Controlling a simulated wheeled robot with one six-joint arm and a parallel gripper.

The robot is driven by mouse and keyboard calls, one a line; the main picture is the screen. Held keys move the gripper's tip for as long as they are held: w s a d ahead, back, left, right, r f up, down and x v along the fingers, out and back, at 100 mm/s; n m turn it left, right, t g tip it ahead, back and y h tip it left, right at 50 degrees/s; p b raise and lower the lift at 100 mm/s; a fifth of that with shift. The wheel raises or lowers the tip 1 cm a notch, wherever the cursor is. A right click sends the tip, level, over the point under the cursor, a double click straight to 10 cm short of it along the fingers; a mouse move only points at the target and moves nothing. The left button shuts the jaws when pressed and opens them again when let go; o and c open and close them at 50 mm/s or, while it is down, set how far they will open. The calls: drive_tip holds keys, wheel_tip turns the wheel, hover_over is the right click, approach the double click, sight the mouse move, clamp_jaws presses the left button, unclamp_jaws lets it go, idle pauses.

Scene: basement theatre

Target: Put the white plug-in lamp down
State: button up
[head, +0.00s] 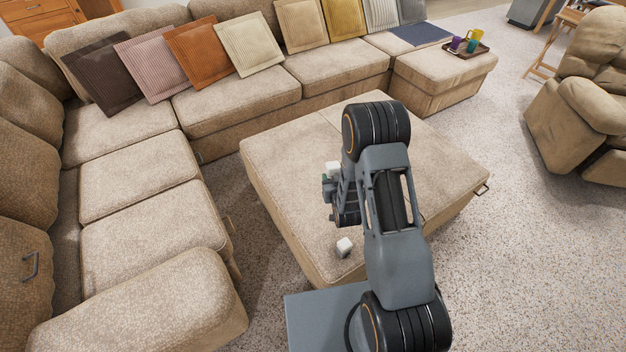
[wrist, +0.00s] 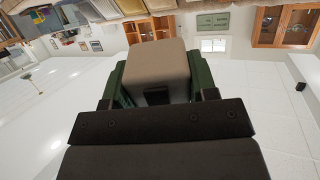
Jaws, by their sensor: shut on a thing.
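My gripper (head: 329,184) is over the large beige ottoman (head: 285,170) in the head view, partly hidden behind my arm. It is shut on the white plug-in lamp (head: 333,168), a small pale block. In the wrist view the lamp (wrist: 157,68) sits between the green fingers, its near face in shade with a dark slot low on it. The gap between the lamp and the ottoman top is hard to judge. The wrist view is tipped over and shows ceiling and far walls.
A second small white block (head: 344,246) lies on the ottoman near its front edge. The ottoman top is otherwise bare where visible. A beige sectional sofa (head: 140,180) wraps its left and back. A tray (head: 468,50) with cups stands at the back right; a recliner (head: 585,105) is at right.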

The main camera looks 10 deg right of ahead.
wheel_tip(320, 180, down, 6)
drive_tip(key=g+b, duration=0.3)
drive_tip(key=b, duration=0.1)
drive_tip(key=s+d+f+n+g+b, duration=0.2)
drive_tip(key=s+d+f+g+b, duration=0.15)
drive_tip(key=s+g, duration=0.3)
drive_tip(key=s+d+f+n+g+b, duration=0.2)
drive_tip(key=s+f+g+b, duration=0.25)
drive_tip(key=s, duration=0.35)
drive_tip(key=shift+n+g, duration=0.3)
drive_tip(key=w+d+f+b, duration=0.1)
drive_tip(key=w+f, duration=0.2)
drive_tip(key=w, duration=0.1)
drive_tip(key=w+d+f+b, duration=0.1)
drive_tip(key=w+d+f, duration=0.1)
drive_tip(key=w+f, duration=0.1)
drive_tip(key=w+d+f+b, duration=0.2)
drive_tip(key=w+f, duration=0.1)
drive_tip(key=w, duration=0.2)
drive_tip(key=shift+d+f, duration=0.15)
drive_tip(key=shift+f, duration=0.05)
drive_tip(key=shift+w+d+f, duration=0.1)
drive_tip(key=shift+w+f, duration=0.15)
drive_tip(key=shift+f, duration=0.2)
drive_tip(key=shift+f+b, duration=0.65)
drive_tip(key=shift+f, duration=0.75)
drive_tip(key=shift+f, duration=0.1)
